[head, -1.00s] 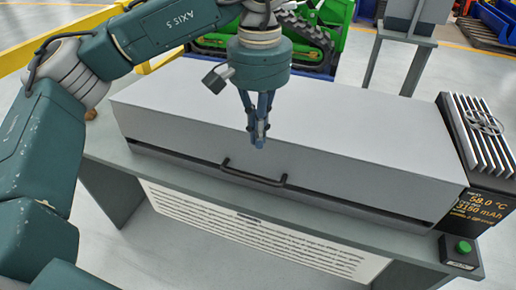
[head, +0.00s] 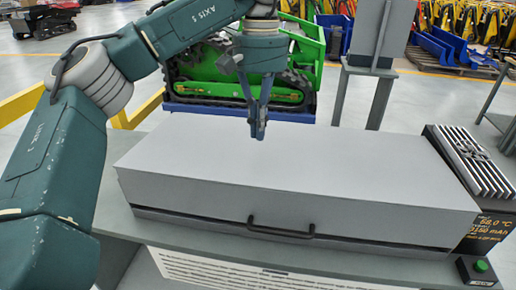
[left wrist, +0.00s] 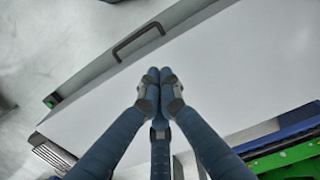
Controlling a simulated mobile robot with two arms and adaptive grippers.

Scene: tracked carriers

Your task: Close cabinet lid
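The long grey cabinet lid (head: 330,170) lies down flat on the bench-mounted cabinet, with a thin dark seam along its front lower edge. I cannot tell whether it is fully seated. Its black handle (head: 282,230) is on the front face and also shows in the left wrist view (left wrist: 138,41). My left gripper (head: 258,132) points down above the lid, behind the handle, apart from it. In the left wrist view its fingertips (left wrist: 160,82) are together with nothing between them. My right gripper is not in view.
A finned black unit with a display (head: 485,220) stands at the cabinet's right end, with a green button box (head: 478,270) in front. Behind are a green tracked carrier (head: 230,85) and a grey stand (head: 362,85). Yellow rails (head: 140,112) run at the left.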

